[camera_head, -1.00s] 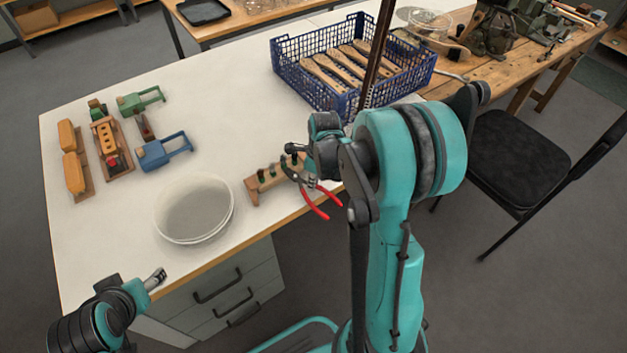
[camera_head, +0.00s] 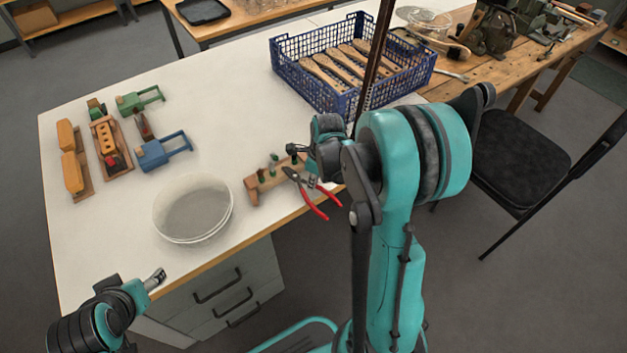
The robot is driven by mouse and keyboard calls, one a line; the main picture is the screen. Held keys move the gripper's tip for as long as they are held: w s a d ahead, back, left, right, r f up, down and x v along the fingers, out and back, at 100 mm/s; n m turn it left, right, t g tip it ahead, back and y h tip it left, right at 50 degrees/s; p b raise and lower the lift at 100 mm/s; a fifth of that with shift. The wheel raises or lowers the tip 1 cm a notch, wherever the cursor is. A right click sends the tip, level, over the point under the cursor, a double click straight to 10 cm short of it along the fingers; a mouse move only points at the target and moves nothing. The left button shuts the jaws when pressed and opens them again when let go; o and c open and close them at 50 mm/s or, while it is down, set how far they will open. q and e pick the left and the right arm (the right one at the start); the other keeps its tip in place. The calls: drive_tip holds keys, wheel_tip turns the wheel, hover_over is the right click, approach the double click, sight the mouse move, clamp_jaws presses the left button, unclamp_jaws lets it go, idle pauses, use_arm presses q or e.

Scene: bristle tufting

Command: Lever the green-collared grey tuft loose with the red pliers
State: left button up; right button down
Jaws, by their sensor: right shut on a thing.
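A small wooden block (camera_head: 268,193) lies near the table's front edge, with several dark tufts in green collars (camera_head: 261,175) along its top. I cannot tell which tuft is the grey one. The red-handled pliers (camera_head: 323,209) sit at the block's right end, with dark jaws over the block and handles out past the table edge. My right gripper (camera_head: 312,182) is shut on the pliers near their pivot, and its wrist partly hides the block's far end. My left gripper (camera_head: 156,279) is apart from everything, at the table's front left; its opening is too small to judge.
A blue crate (camera_head: 313,91) with wooden-handled brushes is at the back. Wooden and coloured pieces (camera_head: 110,148) lie at the left. The middle of the white table (camera_head: 222,110) is clear. A black chair (camera_head: 525,160) stands at the right.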

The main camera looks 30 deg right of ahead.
sight(327, 191)
drive_tip(key=shift+s+f+t+b, duration=0.2)
drive_tip(key=shift+f+t+b, duration=0.3)
drive_tip(key=shift+b, duration=0.25)
idle(1.7)
drive_tip(key=shift+s+d, duration=0.15)
drive_tip(key=shift+s, duration=0.3)
idle(0.5)
drive_tip(key=shift+s, duration=0.1)
drive_tip(key=shift+s+d+r, duration=0.1)
drive_tip(key=shift+s+d, duration=0.1)
drive_tip(key=shift+s, duration=0.4)
drive_tip(key=shift+s+d+r, duration=0.1)
drive_tip(key=shift+s+d, duration=0.1)
drive_tip(key=shift+s, duration=0.35)
drive_tip(key=shift+s+d+r, duration=0.1)
drive_tip(key=shift+s+d, duration=0.1)
drive_tip(key=shift+s, duration=0.4)
drive_tip(key=shift+p, duration=0.3)
wheel_tip(327, 191, up, 6)
drive_tip(key=p, duration=0.4)
drive_tip(key=shift+p, duration=0.4)
